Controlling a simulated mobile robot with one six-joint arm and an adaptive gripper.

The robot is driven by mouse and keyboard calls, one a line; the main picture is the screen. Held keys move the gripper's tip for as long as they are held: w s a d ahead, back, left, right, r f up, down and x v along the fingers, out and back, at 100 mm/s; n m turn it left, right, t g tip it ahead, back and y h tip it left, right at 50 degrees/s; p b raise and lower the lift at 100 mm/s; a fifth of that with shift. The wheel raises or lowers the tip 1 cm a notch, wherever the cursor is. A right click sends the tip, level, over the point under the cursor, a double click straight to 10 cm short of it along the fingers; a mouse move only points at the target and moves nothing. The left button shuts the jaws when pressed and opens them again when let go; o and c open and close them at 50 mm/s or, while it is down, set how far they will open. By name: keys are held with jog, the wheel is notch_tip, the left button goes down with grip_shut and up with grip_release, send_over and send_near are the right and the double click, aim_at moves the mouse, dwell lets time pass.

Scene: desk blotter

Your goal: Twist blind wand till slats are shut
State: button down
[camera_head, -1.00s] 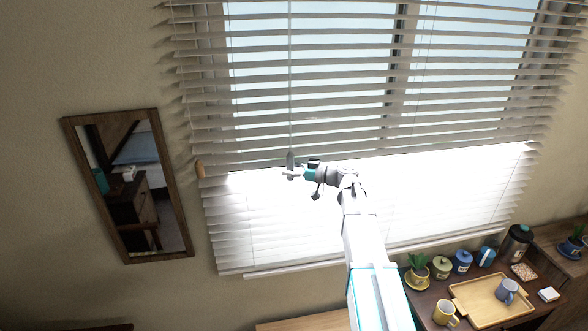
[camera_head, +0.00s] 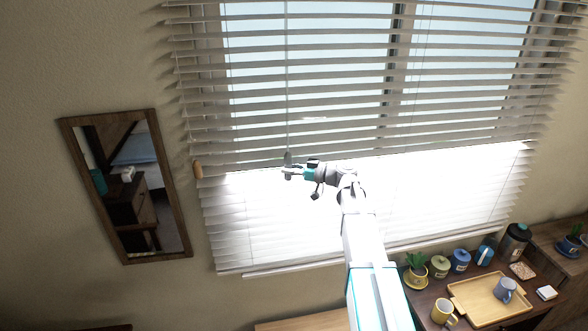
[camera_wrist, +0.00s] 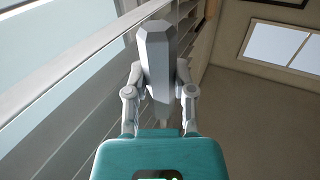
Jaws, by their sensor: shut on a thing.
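The blind (camera_head: 300,133) hangs across the window. Its upper slats are tilted open, with sky and window frame showing between them. The lower slats are overlit, so their tilt is hard to judge. The thin wand (camera_head: 288,90) hangs upright in front of the left part of the blind. My gripper (camera_head: 289,172) is at the wand's lower end, in front of the slats. In the wrist view, my gripper's fingers (camera_wrist: 160,95) are shut on the wand's thick grey faceted end (camera_wrist: 157,58), which hides part of the fingers.
A wooden-framed mirror (camera_head: 128,185) hangs on the wall left of the blind. A wooden cord pull (camera_head: 198,170) hangs at the blind's left edge. At lower right are a wooden tray (camera_head: 480,298), mugs, jars and a potted plant (camera_head: 415,264).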

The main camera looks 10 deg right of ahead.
jog(key=shift+w+a+n+g+y, duration=0.15)
jog(key=shift+n+g+y, duration=0.15)
jog(key=shift+n+g, duration=0.3)
jog(key=shift+w+n+g+y, duration=0.1)
jog(key=shift+n+g+y, duration=0.4)
jog(key=shift+n+g, duration=0.9)
jog(key=shift+s+n+g, duration=0.1)
jog(key=shift+n+g, duration=0.4)
jog(key=shift+g, duration=0.8)
jog(key=shift+s+n+g, duration=0.1)
jog(key=shift+n+g, duration=0.4)
jog(key=shift+g, duration=0.8)
jog(key=shift+f, duration=0.1)
jog(key=shift+s, duration=0.1)
jog(key=c, duration=0.9)
grip_release()
jog(key=o, duration=0.4)
jog(key=shift+a, duration=0.25)
jog(key=shift+o, duration=0.3)
jog(key=shift+d, duration=0.2)
